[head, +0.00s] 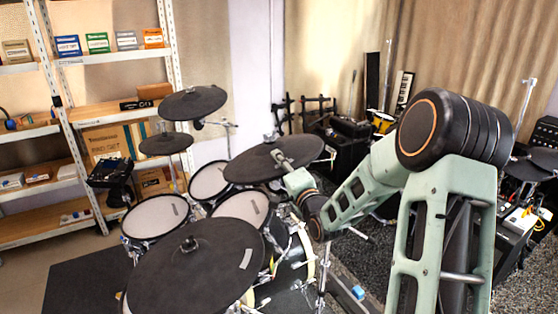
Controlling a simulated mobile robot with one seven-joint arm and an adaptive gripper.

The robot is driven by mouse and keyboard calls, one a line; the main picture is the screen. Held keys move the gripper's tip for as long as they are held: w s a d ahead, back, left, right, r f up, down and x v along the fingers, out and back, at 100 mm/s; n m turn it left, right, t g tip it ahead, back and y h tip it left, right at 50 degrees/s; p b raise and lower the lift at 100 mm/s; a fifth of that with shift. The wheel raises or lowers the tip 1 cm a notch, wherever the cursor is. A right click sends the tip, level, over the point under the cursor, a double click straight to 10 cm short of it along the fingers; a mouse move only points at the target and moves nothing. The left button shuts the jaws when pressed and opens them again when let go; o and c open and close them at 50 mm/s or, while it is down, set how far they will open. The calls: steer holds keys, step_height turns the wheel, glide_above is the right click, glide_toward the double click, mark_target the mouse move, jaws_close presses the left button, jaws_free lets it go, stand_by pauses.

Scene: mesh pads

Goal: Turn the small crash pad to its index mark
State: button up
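Several round black cymbal pads stand around the drum kit. A mid-sized one (252,168) in the centre lies beneath my gripper (283,158), whose tip is over or at its top; I cannot tell whether they touch. A large one (165,283) fills the lower left and has a light mark (246,259) near its right edge. Another pad (193,104) stands high at the back left, with a smaller one (166,145) below it. I cannot tell for sure which is the small crash pad. My fingers are too small to read.
White mesh drum pads (155,217) sit between the cymbals. A dark drum module (110,174) is at the left. Shelves (108,108) with boxes line the left wall. More gear (512,240) stands at the right. Bare floor (50,262) shows at the lower left.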

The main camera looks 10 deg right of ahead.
steer(key=shift+w+a, duration=0.1)
steer(key=shift+w, duration=0.35)
steer(key=shift+c, duration=0.2)
jaws_close()
